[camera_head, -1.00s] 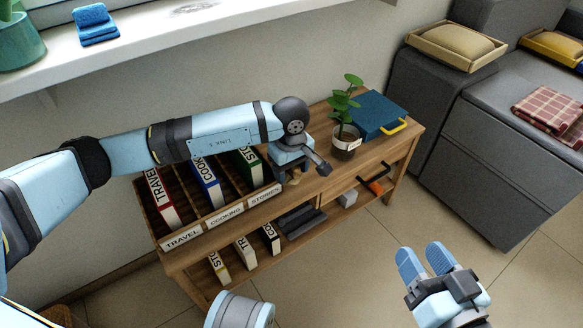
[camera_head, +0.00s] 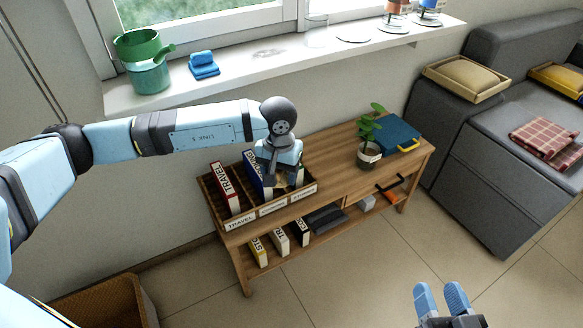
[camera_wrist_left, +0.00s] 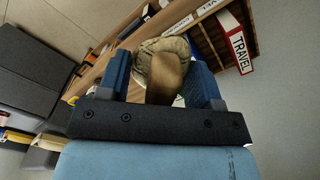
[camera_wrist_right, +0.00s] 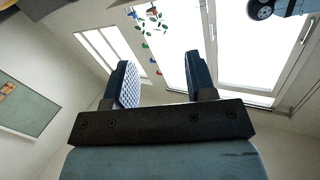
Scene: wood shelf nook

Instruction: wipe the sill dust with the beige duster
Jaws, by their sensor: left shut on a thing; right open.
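The window sill (camera_head: 225,83) runs across the top of the head view, with a grey dust smudge (camera_head: 268,53) on its top between a blue folded cloth and a clear glass. My left gripper (camera_head: 272,174) is over the book rack, below and in front of the sill. In the left wrist view, its fingers (camera_wrist_left: 163,78) are shut on the beige duster (camera_wrist_left: 165,72), a pale bundled head with a tan part. The arm mostly hides the duster in the head view. My right gripper (camera_head: 440,292) is open and empty over the floor at lower right.
Below are a wooden shelf unit (camera_head: 330,150), a book rack (camera_head: 240,220) and a potted plant (camera_head: 369,152). The right floor is clear.

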